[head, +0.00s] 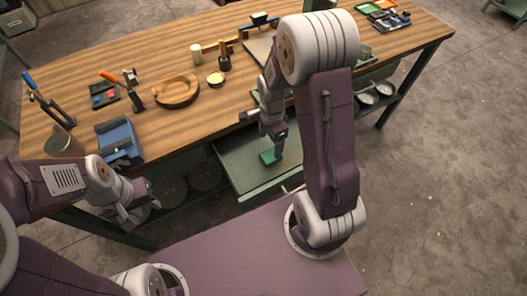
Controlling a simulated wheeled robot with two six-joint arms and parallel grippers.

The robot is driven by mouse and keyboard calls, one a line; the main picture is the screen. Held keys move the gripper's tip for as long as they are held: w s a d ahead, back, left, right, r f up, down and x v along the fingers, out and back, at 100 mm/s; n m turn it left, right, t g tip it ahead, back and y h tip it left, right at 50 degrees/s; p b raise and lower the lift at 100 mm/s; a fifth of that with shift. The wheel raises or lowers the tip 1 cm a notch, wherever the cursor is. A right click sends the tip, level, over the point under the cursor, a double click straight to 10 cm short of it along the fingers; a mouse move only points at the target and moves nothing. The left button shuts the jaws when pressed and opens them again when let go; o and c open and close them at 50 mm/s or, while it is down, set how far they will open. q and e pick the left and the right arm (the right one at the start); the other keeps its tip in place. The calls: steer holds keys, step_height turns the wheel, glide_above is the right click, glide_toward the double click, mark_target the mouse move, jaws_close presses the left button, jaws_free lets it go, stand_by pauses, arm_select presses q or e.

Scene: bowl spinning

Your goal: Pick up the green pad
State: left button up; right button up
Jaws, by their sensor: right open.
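The green pad (268,158) is a small block lying on the floor of the open grey-green drawer (238,172) below the tabletop. My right gripper (279,152) points down into the drawer, close above or beside the pad. It is open; its fingers look small and partly merge with the pad, so I cannot tell whether they touch it. My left gripper (136,216) hangs low in front of the bench's left part, away from the pad. Its fingers are too unclear to read.
Metal bowls (368,96) sit on a lower shelf at right. Concrete floor at right is clear.

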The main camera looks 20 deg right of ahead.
mark_target(271, 155)
steer(key=shift+s+d+f, duration=0.5)
steer(key=shift+s+f, duration=0.05)
steer(key=f, duration=0.2)
steer(key=w, duration=0.1)
steer(key=shift+w+a+f, duration=0.1)
steer(key=shift+a+f, duration=0.3)
steer(key=f, duration=0.3)
steer(key=f+b, duration=0.1)
steer(key=shift+d+f, duration=0.25)
steer(key=shift+w+f, duration=0.1)
steer(key=shift+f, duration=0.25)
steer(key=shift+r, duration=0.1)
steer(key=shift+c, duration=1.4)
steer(key=c, duration=1.2)
steer(key=shift+o, duration=0.2)
steer(key=shift+r, duration=0.6)
step_height(271, 155, up, 3)
steer(key=shift+r+p, duration=0.1)
steer(key=shift+p, duration=0.2)
steer(key=s+d+r, duration=0.5)
steer(key=d+r, duration=0.1)
steer(key=d, duration=0.4)
steer(key=shift+d+r, duration=0.3)
